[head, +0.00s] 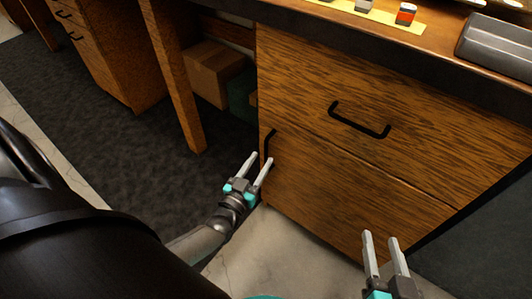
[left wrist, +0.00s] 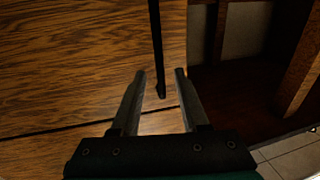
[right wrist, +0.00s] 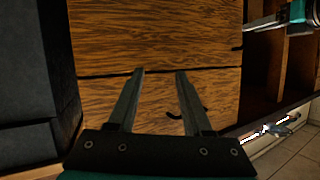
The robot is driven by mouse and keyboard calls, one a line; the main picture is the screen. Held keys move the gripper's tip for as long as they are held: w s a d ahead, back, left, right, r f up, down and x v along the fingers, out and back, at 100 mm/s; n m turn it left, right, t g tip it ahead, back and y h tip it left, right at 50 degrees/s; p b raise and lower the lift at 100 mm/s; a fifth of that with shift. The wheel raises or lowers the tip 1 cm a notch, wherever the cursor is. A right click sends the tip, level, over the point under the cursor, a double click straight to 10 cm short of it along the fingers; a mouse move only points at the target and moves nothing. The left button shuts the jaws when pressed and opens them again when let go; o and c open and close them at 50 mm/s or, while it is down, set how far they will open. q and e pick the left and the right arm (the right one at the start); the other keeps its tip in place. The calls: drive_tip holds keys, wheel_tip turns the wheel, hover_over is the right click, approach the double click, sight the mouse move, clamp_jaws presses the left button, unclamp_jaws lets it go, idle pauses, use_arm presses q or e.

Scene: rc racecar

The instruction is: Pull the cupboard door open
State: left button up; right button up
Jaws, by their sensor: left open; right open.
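The cupboard door (head: 340,195) is the lower wooden panel of the cabinet and looks shut. Its black upright handle (head: 268,147) sits near its left edge. My left gripper (head: 262,159) is open right at this handle. In the left wrist view the handle (left wrist: 156,40) comes down from the top, and its end lies between the two open fingers, with no contact visible. My right gripper (head: 380,238) is open and empty, low in front of the door's right part. The right wrist view shows the door (right wrist: 160,35) beyond its fingers.
A drawer (head: 400,95) with a black handle (head: 358,122) is above the door. The countertop (head: 300,12) overhangs it, with a grey case (head: 500,45) on top. A cardboard box (head: 213,72) stands in the open space to the left. The floor in front is clear.

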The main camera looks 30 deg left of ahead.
sight(265, 153)
use_arm(q)
drive_tip(key=shift+w+a+b, duration=0.15)
drive_tip(key=shift+w+b, duration=0.4)
drive_tip(key=shift+w, duration=0.85)
drive_tip(key=shift+w+a+b, duration=0.1)
drive_tip(key=shift+w+b, duration=0.2)
drive_tip(key=shift+w, duration=0.5)
use_arm(e)
drive_tip(key=shift+s+a+r+m+t+y, duration=0.25)
drive_tip(key=shift+a+r+t, duration=0.25)
drive_tip(key=shift+t, duration=0.35)
drive_tip(key=shift+s+a+r+m+t+y, duration=0.15)
drive_tip(key=shift+s+a+r+t+y, duration=0.3)
drive_tip(key=shift+t, duration=0.4)
drive_tip(key=shift+w+r, duration=0.1)
use_arm(q)
drive_tip(key=shift+c, duration=0.4)
clamp_jaws()
